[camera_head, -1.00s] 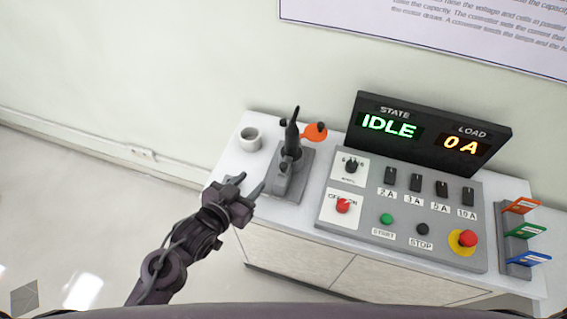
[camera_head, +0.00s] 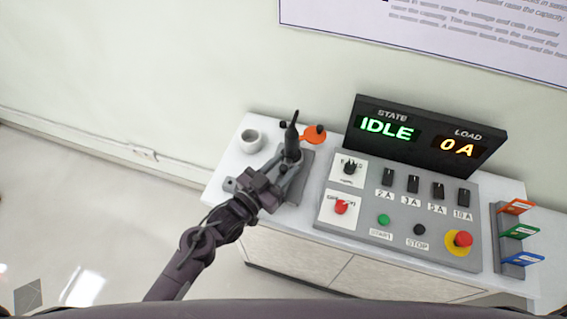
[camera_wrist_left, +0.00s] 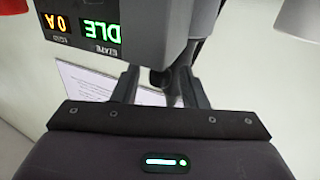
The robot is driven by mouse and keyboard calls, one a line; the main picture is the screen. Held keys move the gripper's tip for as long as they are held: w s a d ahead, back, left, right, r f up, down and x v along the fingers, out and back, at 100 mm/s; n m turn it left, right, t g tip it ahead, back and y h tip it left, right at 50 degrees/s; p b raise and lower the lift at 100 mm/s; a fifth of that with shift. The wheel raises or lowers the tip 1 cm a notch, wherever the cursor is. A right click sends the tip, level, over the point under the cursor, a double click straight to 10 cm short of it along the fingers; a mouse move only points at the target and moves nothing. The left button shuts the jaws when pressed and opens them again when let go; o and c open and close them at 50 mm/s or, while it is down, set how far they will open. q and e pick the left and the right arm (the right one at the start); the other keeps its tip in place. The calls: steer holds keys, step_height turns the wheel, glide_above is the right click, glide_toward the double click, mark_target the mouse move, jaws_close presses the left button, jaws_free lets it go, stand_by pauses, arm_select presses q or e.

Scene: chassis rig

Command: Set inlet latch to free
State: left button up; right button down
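A grey fixture (camera_head: 311,165) with an upright black lever (camera_head: 292,132) stands on the cabinet, left of the control panel; it is probably the inlet latch, though no label is readable. My left gripper (camera_head: 284,176) is at the front of this fixture and covers part of its base. In the left wrist view, my left gripper's fingers (camera_wrist_left: 163,88) stand apart. A dark part (camera_wrist_left: 178,82) of the fixture shows between them, nearer the right finger; I cannot tell whether they touch. A grey body (camera_wrist_left: 165,30) of the fixture lies just beyond. My right gripper is not in view.
A white cup (camera_head: 250,140) stands left of the fixture, and an orange disc (camera_head: 314,135) is behind it. The panel (camera_head: 400,222) has knobs, switches and buttons. The display (camera_head: 425,135) reads IDLE and 0 A. A card rack (camera_head: 509,250) is at right.

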arm_select(q)
steer(key=shift+w+d, duration=0.15)
jaws_close()
